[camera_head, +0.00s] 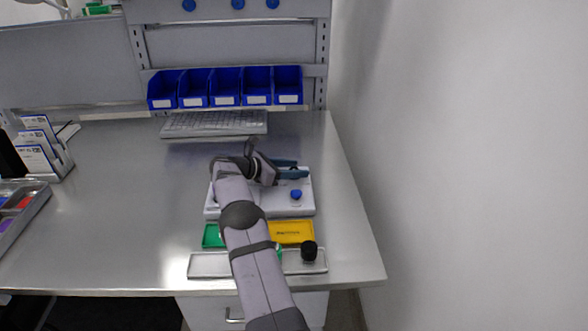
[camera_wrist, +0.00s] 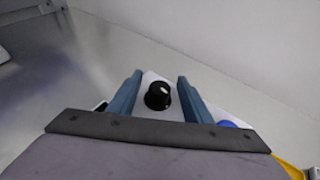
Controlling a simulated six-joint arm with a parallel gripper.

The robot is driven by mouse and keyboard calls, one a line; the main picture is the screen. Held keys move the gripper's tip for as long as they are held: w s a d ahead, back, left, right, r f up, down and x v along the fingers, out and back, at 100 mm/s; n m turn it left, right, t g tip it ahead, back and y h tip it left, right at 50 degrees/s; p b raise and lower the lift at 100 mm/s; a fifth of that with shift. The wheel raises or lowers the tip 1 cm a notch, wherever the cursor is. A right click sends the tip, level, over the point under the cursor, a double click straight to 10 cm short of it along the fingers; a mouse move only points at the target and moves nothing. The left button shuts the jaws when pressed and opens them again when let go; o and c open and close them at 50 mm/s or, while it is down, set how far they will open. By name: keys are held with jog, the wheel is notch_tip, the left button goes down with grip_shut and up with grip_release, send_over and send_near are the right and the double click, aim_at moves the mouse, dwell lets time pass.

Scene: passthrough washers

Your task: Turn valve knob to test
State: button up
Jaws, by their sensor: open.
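The valve knob (camera_wrist: 158,96) is a round black knob with a pale mark on its top. In the wrist view it stands on a white panel (camera_wrist: 149,77), between my gripper's two blue fingers. My gripper (camera_wrist: 158,85) is open, one finger on each side of the knob, with visible gaps; I cannot tell how far above the panel the fingertips are. In the head view my gripper (camera_head: 290,168) is over the back part of the white panel (camera_head: 303,208). The knob is hidden there by my gripper. No test label is readable.
A blue knob (camera_head: 296,194) is on the panel's right side. In front are a green tray (camera_head: 211,236), a yellow tray (camera_head: 291,232) and a grey tray (camera_head: 208,265) with a black cylinder (camera_head: 309,250). A keyboard (camera_head: 214,123) and blue bins (camera_head: 225,88) are behind.

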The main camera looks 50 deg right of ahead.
jog(key=shift+a, duration=0.1)
jog(key=shift+b+v, duration=1.1)
jog(key=shift+v, duration=2.5)
jog(key=shift+r, duration=0.1)
